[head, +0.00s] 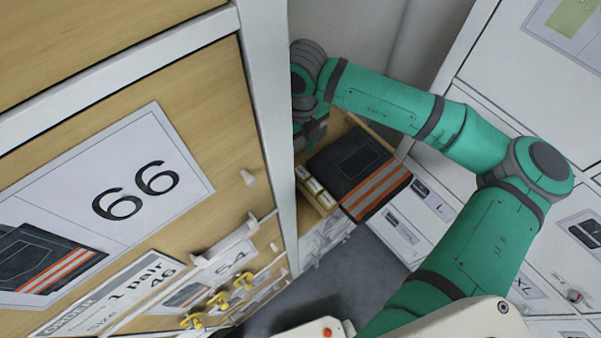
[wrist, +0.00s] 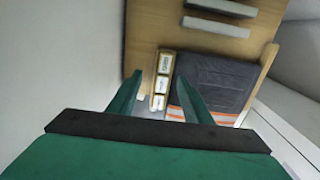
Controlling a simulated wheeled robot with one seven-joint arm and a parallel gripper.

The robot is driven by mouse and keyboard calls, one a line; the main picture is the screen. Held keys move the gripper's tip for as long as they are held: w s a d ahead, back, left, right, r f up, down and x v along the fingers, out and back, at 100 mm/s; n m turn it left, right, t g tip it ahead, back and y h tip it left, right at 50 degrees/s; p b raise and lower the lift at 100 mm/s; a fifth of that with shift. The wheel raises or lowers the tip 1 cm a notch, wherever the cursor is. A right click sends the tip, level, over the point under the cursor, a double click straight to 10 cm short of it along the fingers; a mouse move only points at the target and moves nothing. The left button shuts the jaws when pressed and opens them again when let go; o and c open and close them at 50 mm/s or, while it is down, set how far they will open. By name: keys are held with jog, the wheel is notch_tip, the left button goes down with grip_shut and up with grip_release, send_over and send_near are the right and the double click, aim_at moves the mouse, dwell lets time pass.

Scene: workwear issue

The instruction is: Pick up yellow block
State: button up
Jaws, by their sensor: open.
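A row of small yellowish blocks with white labels (head: 317,192) lies along the left side of an open wooden drawer. In the wrist view the row (wrist: 163,66) shows between my finger tips, farther off beyond them. I cannot tell which single block is the yellow block. My gripper (wrist: 160,88) is open, with nothing between its two green fingers. In the head view its fingers are mostly hidden behind the white cabinet post, above the drawer's back left part.
Folded dark workwear with orange and silver stripes (head: 358,172) fills the drawer beside the blocks. A white cabinet post (head: 266,130) stands close on the left. Yellow fittings (head: 220,298) show lower left. White labelled drawers (head: 395,232) line the right.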

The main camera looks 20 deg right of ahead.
send_over(302, 172)
jog(key=f, duration=0.6)
jog(key=shift+s+a, duration=0.3)
jog(key=shift+s, duration=0.05)
jog(key=shift+w+d+f, duration=0.15)
jog(key=shift+w+f, duration=0.05)
jog(key=shift+f, duration=1.1)
jog(key=shift+w+d+f, duration=0.1)
jog(key=shift+w+f, duration=0.05)
jog(key=shift+f, duration=1.1)
jog(key=c, duration=1.1)
jog(key=shift+c, duration=0.2)
jog(key=shift+r, duration=0.15)
